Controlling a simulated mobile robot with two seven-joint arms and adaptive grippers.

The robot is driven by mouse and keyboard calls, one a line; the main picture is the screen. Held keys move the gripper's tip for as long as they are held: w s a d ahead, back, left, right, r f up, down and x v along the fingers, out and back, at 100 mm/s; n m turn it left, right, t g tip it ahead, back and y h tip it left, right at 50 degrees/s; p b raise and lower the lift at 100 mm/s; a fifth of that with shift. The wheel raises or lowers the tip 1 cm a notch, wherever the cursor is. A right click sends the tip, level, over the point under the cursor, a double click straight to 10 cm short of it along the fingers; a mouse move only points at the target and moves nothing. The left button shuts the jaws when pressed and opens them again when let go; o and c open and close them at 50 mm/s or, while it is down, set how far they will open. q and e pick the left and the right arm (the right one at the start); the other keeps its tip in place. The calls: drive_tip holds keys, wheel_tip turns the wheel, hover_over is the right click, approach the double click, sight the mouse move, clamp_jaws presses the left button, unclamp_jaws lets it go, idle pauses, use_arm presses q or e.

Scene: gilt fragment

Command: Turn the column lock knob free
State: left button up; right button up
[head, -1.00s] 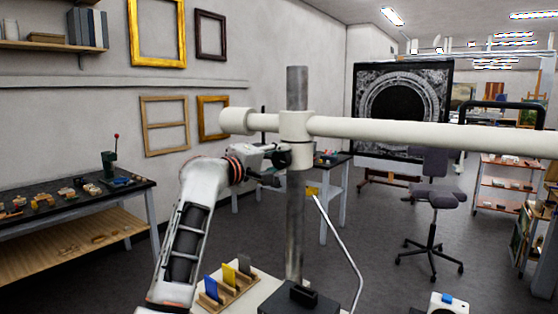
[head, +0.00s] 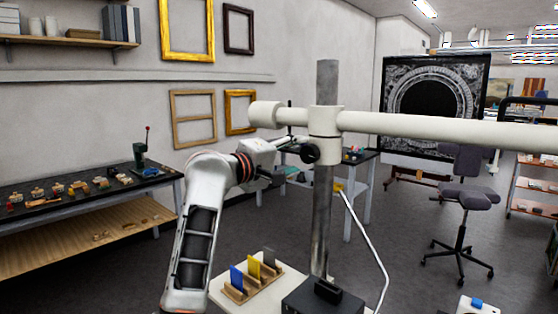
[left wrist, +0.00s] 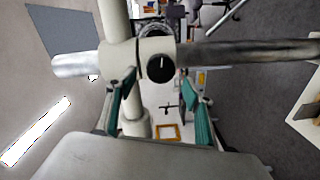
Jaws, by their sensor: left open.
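The column lock knob (head: 309,153) is a round black knob on the cream clamp collar (head: 325,122) around the grey upright column (head: 321,225). In the left wrist view the knob (left wrist: 160,68) faces the camera and shows a short white mark. My left gripper (head: 284,160) is left of the knob in the head view. In the left wrist view its teal-padded fingers (left wrist: 160,97) are spread and empty, with the knob between their lines and beyond the tips. I see no contact with the knob. My right gripper is out of view.
A long cream boom (head: 450,128) runs right from the collar. Below stand a black box (head: 322,300) and a wooden rack (head: 250,285) with coloured cards. A thin pale bent rod (head: 370,240) rises right of the column. A workbench (head: 90,190) stands at left.

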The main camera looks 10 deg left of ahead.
use_arm(q)
drive_tip(key=v, duration=0.6)
drive_tip(key=shift+s+a, duration=0.2)
drive_tip(key=shift+s, duration=0.05)
drive_tip(key=shift+f, duration=0.1)
